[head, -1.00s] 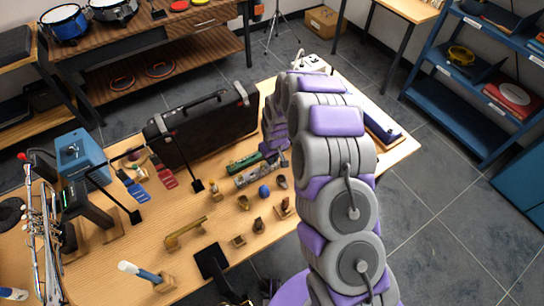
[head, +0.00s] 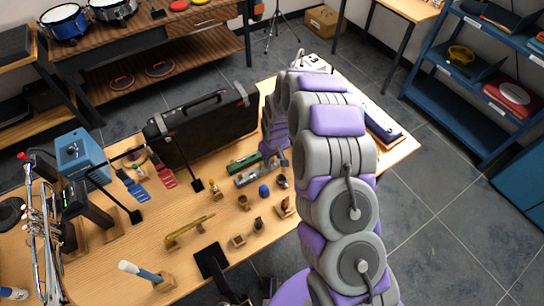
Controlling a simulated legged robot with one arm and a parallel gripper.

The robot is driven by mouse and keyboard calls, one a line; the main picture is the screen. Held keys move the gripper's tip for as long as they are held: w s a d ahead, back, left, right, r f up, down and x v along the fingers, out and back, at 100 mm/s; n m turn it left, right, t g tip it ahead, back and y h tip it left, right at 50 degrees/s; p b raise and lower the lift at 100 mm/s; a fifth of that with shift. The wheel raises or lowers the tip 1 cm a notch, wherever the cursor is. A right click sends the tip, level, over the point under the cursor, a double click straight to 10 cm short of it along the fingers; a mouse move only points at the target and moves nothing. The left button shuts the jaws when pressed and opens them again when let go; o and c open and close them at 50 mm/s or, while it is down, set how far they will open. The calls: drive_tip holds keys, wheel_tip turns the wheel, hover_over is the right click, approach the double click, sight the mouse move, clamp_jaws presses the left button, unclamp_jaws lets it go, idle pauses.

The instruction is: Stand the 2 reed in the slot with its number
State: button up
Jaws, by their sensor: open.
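My gripper (head: 279,160) is at the end of my arm, over the table and close to a slotted-looking grey block (head: 252,177) with a green strip (head: 244,162) behind it. The gripper is small here and partly hidden by my arm, and I see nothing held in it. I cannot pick out the 2 reed or read any number, and I cannot tell which slot bears a 2. Small pieces stand in front of the block: a blue round one (head: 264,190) and several brown ones, such as one (head: 243,202) at the left.
The wooden table (head: 130,255) also bears a black case (head: 205,130) behind the small pieces, a trumpet (head: 45,240) at the left, a brass piece (head: 190,229), and blue (head: 134,189) and red (head: 163,175) strips. A black stand (head: 211,261) is near the front edge.

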wheel_tip(320, 180, up, 17)
drive_tip(key=s+d+p, duration=0.1)
drive_tip(key=p, duration=0.1)
drive_tip(key=shift+s+f, duration=0.15)
drive_tip(key=shift+s, duration=0.1)
idle(0.4)
